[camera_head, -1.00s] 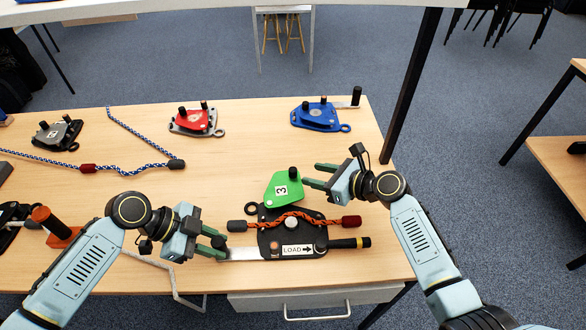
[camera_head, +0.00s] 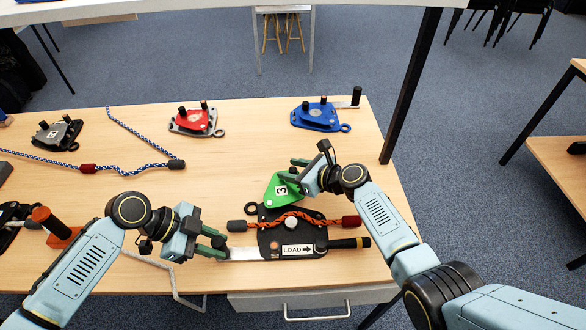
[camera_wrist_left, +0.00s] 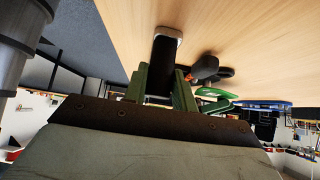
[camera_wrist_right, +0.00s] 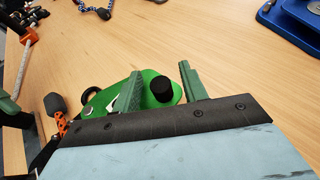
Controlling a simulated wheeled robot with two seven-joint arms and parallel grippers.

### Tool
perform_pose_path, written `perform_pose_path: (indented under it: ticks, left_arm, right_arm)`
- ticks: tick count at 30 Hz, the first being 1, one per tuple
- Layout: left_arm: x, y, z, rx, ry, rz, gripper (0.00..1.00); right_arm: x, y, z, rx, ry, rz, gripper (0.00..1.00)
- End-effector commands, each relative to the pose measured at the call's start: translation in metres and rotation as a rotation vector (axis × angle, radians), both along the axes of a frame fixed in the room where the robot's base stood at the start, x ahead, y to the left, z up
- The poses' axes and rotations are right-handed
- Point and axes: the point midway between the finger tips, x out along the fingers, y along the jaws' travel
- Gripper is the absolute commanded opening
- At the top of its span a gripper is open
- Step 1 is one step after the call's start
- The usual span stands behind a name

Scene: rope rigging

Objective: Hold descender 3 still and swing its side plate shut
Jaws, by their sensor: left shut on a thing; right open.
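Descender 3 lies near the table's front, with a black body (camera_head: 270,238) marked LOAD. Its green side plate (camera_head: 276,192), numbered 3, is swung open toward the back. An orange rope (camera_head: 305,216) with black and dark red ends lies across the body. My right gripper (camera_head: 292,170) is open at the green plate. In the right wrist view, the plate's black knob (camera_wrist_right: 162,90) stands between the open fingers (camera_wrist_right: 160,88).
A red descender (camera_head: 195,121), a blue descender (camera_head: 318,115) and a grey descender (camera_head: 58,134) stand farther back. A blue-white rope (camera_head: 140,135) lies at the left. A dark post (camera_head: 408,90) rises at the table's right edge.

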Motion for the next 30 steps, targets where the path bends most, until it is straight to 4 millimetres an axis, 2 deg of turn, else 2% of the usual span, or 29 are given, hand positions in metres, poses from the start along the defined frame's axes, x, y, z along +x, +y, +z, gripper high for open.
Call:
perform_pose_path:
  ticks: [2,9,12,23,30]
  left_arm:
    - [0.000,0.000,0.000,0.000,0.000,0.000,0.00]
    - [0.000,0.000,0.000,0.000,0.000,0.000,0.00]
    - [0.000,0.000,0.000,0.000,0.000,0.000,0.00]
    - [0.000,0.000,0.000,0.000,0.000,0.000,0.00]
    - [0.000,0.000,0.000,0.000,0.000,0.000,0.00]
  right_arm:
    - [0.000,0.000,0.000,0.000,0.000,0.000,0.42]
    - [0.000,0.000,0.000,0.000,0.000,0.000,0.10]
    - [0.000,0.000,0.000,0.000,0.000,0.000,0.00]
    - [-0.002,-0.002,-0.001,0.000,0.002,-0.020,0.00]
    - [-0.012,-0.010,-0.002,-0.001,0.002,-0.135,0.00]
